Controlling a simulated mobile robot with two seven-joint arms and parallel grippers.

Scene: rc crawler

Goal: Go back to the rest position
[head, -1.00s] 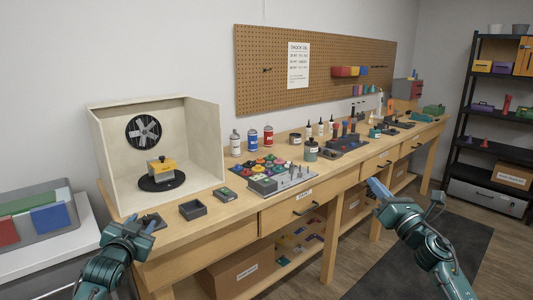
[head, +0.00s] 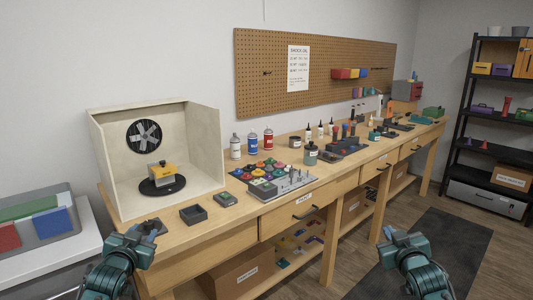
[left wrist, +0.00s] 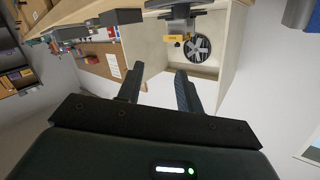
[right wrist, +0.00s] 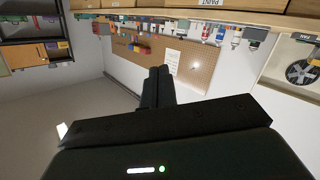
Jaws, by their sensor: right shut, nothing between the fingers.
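My left gripper (head: 140,238) is at the lower left in the head view, in front of the bench's near left corner. Its two fingers stand apart with nothing between them in the left wrist view (left wrist: 157,72). My right gripper (head: 403,241) is at the lower right in the head view, over the floor in front of the bench. Its fingers are together and empty in the right wrist view (right wrist: 158,72).
The wooden workbench (head: 230,233) runs along the wall. On it stand a spray booth (head: 205,150) with a yellow part on a black turntable (head: 176,186), paint cans and small trays. A white side table (head: 45,260) is at left, a black shelf (head: 480,130) at right. The floor mat (head: 440,255) is clear.

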